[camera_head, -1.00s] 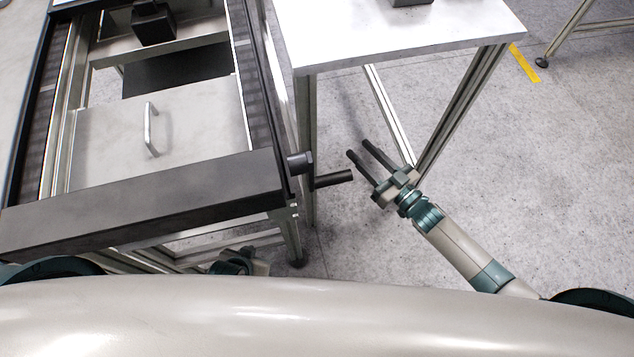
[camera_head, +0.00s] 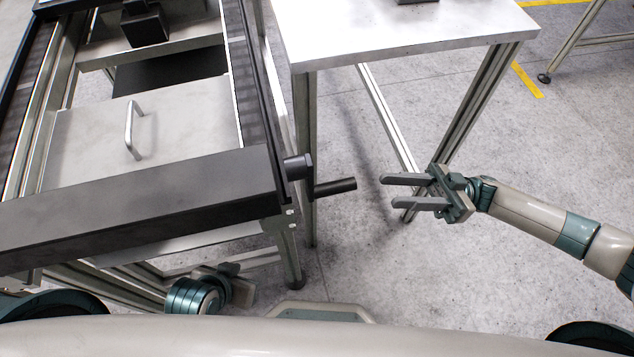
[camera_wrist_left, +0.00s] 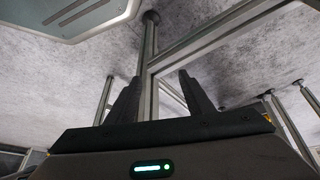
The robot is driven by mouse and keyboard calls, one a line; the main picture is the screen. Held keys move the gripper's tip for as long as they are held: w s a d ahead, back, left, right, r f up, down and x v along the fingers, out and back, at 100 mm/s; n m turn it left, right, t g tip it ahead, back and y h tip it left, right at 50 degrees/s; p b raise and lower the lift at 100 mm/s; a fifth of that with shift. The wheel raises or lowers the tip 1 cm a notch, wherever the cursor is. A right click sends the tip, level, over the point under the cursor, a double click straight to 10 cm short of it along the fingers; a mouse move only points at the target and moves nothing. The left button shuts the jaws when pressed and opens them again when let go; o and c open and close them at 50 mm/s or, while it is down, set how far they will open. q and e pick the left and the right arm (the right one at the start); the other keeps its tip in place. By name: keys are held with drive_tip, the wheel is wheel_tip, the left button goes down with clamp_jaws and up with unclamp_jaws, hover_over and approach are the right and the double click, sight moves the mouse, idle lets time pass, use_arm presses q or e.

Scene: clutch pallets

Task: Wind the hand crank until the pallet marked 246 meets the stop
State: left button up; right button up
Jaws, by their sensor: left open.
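The hand crank (camera_head: 334,187) has a black grip that sticks out to the right from a dark hub (camera_head: 298,166) at the conveyor's near right corner. My right gripper (camera_head: 387,192) is open and empty. Its fingers point left at the crank grip, with a gap between them. My left gripper (camera_head: 238,284) is low under the conveyor's near end, partly hidden. The left wrist view shows its two fingers (camera_wrist_left: 160,76) apart with nothing between them. A grey plate with a bar handle (camera_head: 80,150) lies between the conveyor rails. No 246 marking or stop can be made out.
The conveyor's dark end beam (camera_head: 140,205) runs across the near left. A white-topped table (camera_head: 400,30) stands behind the crank, its legs close to my right gripper. A black block (camera_head: 145,25) is at the conveyor's far part.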

sight(319, 186)
drive_tip(key=shift+a, duration=0.1)
drive_tip(key=p+x, duration=0.3)
drive_tip(key=x, duration=1.3)
drive_tip(key=shift+a, duration=0.15)
drive_tip(key=shift+a+r, duration=0.2)
drive_tip(key=shift+a, duration=0.2)
use_arm(q)
drive_tip(key=s+a, duration=0.1)
drive_tip(key=a+g+y, duration=0.1)
drive_tip(key=s+a+g, duration=0.1)
drive_tip(key=a, duration=0.1)
drive_tip(key=shift+s+f, duration=0.15)
drive_tip(key=shift+s, duration=0.15)
drive_tip(key=shift+w, duration=0.1)
use_arm(e)
drive_tip(key=shift+c, duration=0.2)
use_arm(q)
drive_tip(key=shift+d, duration=0.15)
use_arm(e)
clamp_jaws()
